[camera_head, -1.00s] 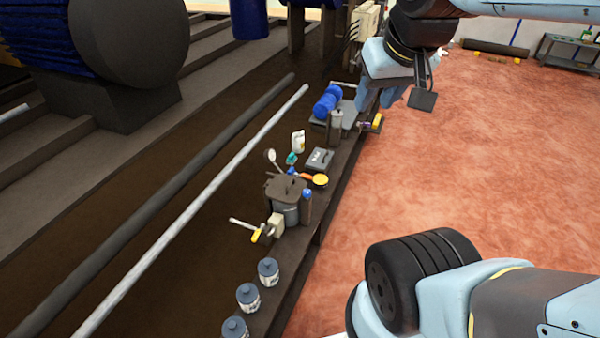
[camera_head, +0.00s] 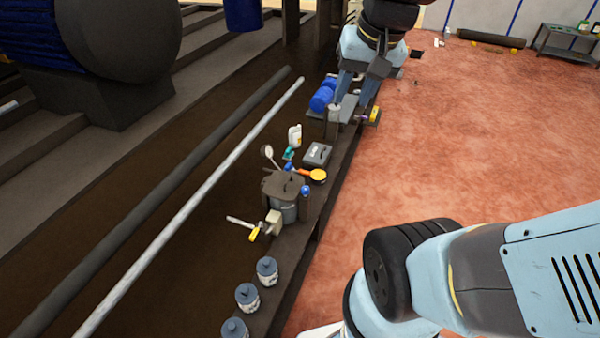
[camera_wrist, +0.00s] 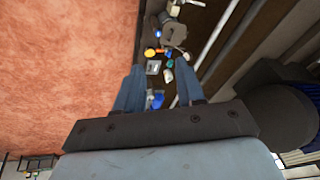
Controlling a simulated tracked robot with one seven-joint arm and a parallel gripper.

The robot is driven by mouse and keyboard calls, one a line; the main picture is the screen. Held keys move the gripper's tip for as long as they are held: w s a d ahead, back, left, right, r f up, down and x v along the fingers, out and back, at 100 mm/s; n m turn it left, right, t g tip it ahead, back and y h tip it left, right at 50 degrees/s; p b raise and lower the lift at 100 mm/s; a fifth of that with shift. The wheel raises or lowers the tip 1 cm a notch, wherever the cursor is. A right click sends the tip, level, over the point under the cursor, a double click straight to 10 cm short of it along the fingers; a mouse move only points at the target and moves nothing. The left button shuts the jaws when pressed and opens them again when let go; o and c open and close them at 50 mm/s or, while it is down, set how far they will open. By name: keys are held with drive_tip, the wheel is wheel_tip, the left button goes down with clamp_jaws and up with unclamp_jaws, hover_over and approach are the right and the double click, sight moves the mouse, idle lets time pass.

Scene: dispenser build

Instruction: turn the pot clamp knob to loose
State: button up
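The dark grey pot (camera_head: 284,208) stands on the bench with its lid on, in the middle of the head view. Blue knobs show at its rim, one at the back (camera_head: 288,167) and one at the right side (camera_head: 305,190); their turn position is too small to tell. The pot also shows upside down at the top of the wrist view (camera_wrist: 174,34). My gripper (camera_head: 349,106) is beyond the pot, above the far end of the bench, pointing down. In the wrist view its two fingers (camera_wrist: 160,78) are apart with nothing held between them.
A blue roll (camera_head: 322,98) and a grey cylinder (camera_head: 334,114) are close to my fingers. A grey case (camera_head: 318,153), a white jug (camera_head: 295,136) and an orange-yellow tool (camera_head: 317,176) lie between gripper and pot. Lidded jars (camera_head: 247,297) stand nearer.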

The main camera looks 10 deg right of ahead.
drive_tip(key=w+d+f+m+g+y, duration=0.15)
drive_tip(key=w+f+m+y, duration=0.45)
drive_tip(key=w+f+m, duration=0.65)
drive_tip(key=w+d+f+m+g+y, duration=0.1)
drive_tip(key=w+f+m+g+y, duration=0.1)
drive_tip(key=w+f+m+y, duration=0.95)
drive_tip(key=d+f+m+t+h, duration=0.2)
drive_tip(key=f+m+t, duration=0.1)
drive_tip(key=f, duration=0.7)
drive_tip(key=d+f+m+t+h, duration=0.1)
drive_tip(key=d+f+m+t, duration=0.25)
drive_tip(key=f, duration=0.65)
drive_tip(key=m+t+h, duration=0.5)
drive_tip(key=m+t, duration=0.3)
drive_tip(key=m, duration=0.6)
approach(308, 192)
drive_tip(key=shift+n, duration=0.25)
drive_tip(key=x, duration=1)
drive_tip(key=shift+w+d+f, duration=0.1)
drive_tip(key=shift+w+f, duration=0.05)
drive_tip(key=shift+f, duration=0.05)
drive_tip(key=shift+c, duration=0.2)
